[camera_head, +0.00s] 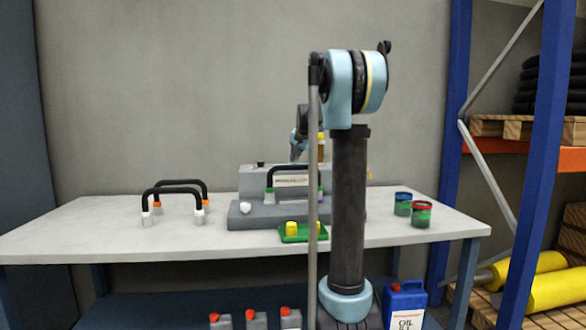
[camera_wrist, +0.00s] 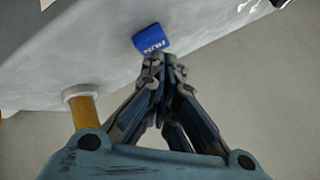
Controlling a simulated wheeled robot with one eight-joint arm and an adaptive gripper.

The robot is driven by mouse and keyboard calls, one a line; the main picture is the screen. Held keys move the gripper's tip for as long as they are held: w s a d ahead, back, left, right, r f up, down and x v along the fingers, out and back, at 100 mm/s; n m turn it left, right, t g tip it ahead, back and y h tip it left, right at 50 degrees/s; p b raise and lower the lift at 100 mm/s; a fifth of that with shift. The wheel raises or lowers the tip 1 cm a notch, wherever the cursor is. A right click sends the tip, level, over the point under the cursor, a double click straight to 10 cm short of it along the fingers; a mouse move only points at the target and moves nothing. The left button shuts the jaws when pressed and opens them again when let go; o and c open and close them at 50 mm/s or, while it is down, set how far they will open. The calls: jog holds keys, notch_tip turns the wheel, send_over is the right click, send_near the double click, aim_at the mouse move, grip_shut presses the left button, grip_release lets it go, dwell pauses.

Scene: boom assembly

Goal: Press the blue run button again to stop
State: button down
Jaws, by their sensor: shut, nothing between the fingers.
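The blue run button (camera_wrist: 151,38) shows in the wrist view, with white lettering on its face, on a grey surface. My gripper (camera_wrist: 163,60) is shut and empty, its fingertips together at the button's lower edge in the picture. I cannot tell whether the tips touch the button or are just short of it. In the head view the grey stepped machine (camera_head: 262,215) stands on the table, partly behind my arm. The button and my fingertips cannot be made out there.
An orange post with a white collar (camera_wrist: 84,108) stands left of my gripper in the wrist view. On the white table (camera_head: 100,232) are black-handled pieces (camera_head: 172,190) at left, a green tray (camera_head: 290,238) in front, and two green cans (camera_head: 421,214) at right.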

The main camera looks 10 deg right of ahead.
jog(key=shift+f, duration=0.55)
dwell(0.6)
jog(key=shift+r, duration=0.95)
jog(key=shift+r, duration=2.55)
